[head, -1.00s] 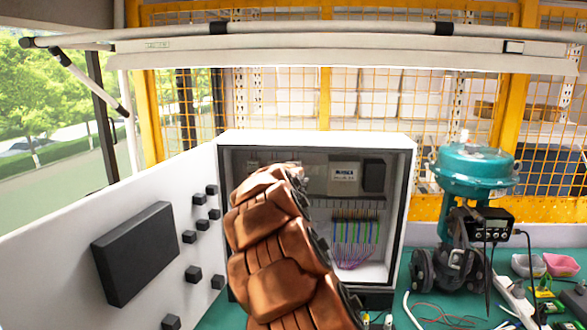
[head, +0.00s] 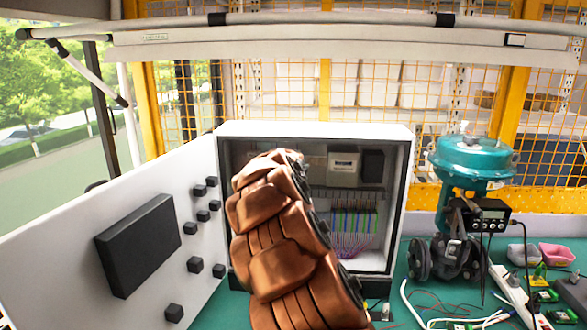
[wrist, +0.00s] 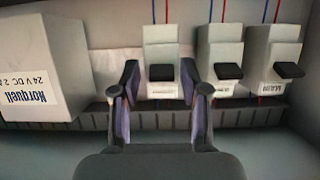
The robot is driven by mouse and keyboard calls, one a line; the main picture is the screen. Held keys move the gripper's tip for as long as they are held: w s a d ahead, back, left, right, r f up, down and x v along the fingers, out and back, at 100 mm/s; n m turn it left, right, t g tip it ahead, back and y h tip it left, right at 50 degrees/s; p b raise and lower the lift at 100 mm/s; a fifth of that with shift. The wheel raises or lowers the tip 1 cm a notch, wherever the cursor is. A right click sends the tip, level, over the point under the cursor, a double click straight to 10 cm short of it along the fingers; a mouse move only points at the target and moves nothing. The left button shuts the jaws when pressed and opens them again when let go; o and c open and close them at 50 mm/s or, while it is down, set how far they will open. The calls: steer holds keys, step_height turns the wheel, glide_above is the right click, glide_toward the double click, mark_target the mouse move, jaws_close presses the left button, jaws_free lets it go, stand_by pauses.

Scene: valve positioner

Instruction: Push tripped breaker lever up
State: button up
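In the wrist view, which is upside down judging by the inverted lettering, three white breakers stand in a row. The left breaker (wrist: 162,45) has a black lever (wrist: 162,73). The middle breaker has a black lever (wrist: 228,71), and the right one has a black lever (wrist: 289,70). I cannot tell for certain which one is tripped. My gripper (wrist: 160,82) is open, its two fingers on either side of the left breaker's lever, with nothing held. Contact cannot be made out. In the head view my copper-coloured arm hides the gripper and the breakers.
A white power supply labelled Norquell (wrist: 40,60) stands left of the breakers in the wrist view. A slotted duct (wrist: 60,122) runs along the row. The cabinet (head: 400,200) has its door (head: 70,270) open to the left. A teal valve actuator (head: 470,160) stands right.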

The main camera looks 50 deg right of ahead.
steer(key=shift+o, duration=0.2)
steer(key=shift+a+r, duration=0.1)
steer(key=shift+a, duration=0.05)
steer(key=v, duration=1.2)
stand_by(0.6)
